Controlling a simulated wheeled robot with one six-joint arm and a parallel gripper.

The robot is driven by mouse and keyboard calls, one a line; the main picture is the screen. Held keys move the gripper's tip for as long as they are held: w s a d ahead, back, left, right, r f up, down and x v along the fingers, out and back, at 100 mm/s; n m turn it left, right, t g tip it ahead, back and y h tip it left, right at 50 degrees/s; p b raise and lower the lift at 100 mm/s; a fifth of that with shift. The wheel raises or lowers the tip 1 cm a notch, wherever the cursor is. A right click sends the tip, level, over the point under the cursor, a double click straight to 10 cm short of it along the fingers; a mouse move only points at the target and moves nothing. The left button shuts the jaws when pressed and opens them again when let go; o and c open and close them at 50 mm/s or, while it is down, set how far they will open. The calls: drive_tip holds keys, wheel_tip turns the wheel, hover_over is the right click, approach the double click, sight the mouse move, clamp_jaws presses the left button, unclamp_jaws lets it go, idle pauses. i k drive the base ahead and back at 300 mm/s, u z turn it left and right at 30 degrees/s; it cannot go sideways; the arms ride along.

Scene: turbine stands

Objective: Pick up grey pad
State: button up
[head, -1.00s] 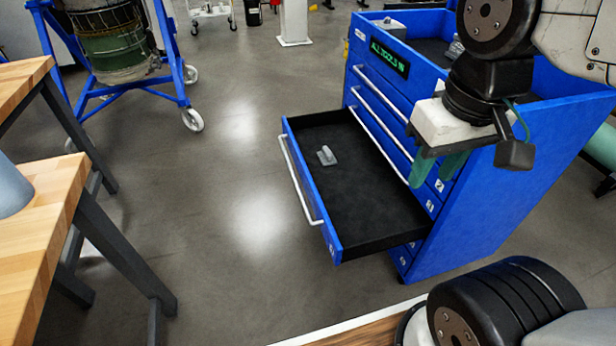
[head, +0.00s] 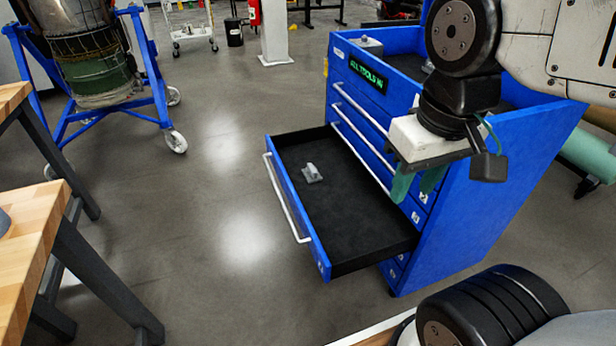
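A small grey pad (head: 312,174) with a raised part on top lies on the black floor of the open drawer (head: 357,219), towards its far left end. My gripper (head: 415,184) hangs at the right, in front of the blue tool cabinet and above the drawer's right side. Its two green fingers point down with a gap between them, and nothing shows between them. The gripper is well to the right of the grey pad and apart from it.
The blue tool cabinet (head: 470,215) stands at the right with its upper drawers shut. A wooden-topped bench (head: 30,225) is at the left. A blue wheeled stand (head: 150,80) holds a turbine part (head: 90,65) at the back left. The floor between is clear.

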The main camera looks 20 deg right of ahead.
sight(311, 173)
drive_tip(key=k, duration=0.65)
drive_tip(key=u, duration=0.5)
drive_tip(key=i, duration=0.6)
drive_tip(key=u, duration=0.5)
drive_tip(key=i, duration=0.7)
drive_tip(key=z, duration=0.9)
drive_tip(key=i, duration=0.7)
drive_tip(key=z, duration=0.85)
